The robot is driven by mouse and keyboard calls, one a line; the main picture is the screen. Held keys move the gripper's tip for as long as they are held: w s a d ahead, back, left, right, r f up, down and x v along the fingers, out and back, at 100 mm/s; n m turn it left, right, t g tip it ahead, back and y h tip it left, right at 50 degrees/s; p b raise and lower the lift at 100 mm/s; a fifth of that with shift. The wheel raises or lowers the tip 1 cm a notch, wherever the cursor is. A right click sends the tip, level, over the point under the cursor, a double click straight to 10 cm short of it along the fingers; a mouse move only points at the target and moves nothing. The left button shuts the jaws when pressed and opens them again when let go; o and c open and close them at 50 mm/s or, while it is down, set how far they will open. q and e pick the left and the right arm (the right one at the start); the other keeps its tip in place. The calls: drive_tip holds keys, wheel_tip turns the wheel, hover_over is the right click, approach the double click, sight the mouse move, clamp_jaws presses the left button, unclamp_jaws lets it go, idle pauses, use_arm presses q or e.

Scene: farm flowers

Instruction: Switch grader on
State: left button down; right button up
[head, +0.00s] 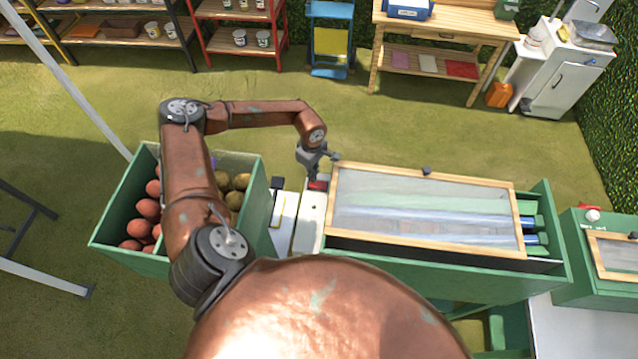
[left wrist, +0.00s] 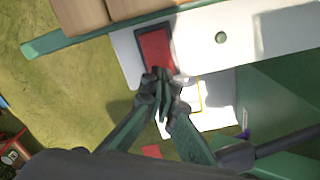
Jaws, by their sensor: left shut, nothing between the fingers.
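The grader (head: 425,215) is a long green machine with a wood-framed clear lid, right of centre in the head view. A red switch (head: 318,185) sits on the white panel at its left end. In the left wrist view the red switch (left wrist: 156,50) shows as a rectangle in a dark frame. My left gripper (head: 314,170) is shut and empty, just above the switch. In the left wrist view its fingertips (left wrist: 161,76) are at the edge of the red face; I cannot tell whether they touch it. My right gripper is out of view.
A green bin (head: 247,212) with red and brown round produce stands left of the panel. A small green round button (left wrist: 221,37) is on the white panel. A smaller green lidded unit (head: 590,260) stands at the right. Shelves and a wooden bench (head: 450,22) stand across open grass.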

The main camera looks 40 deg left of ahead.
use_arm(q)
drive_tip(key=shift+f+b, duration=0.35)
drive_tip(key=shift+f, duration=0.2)
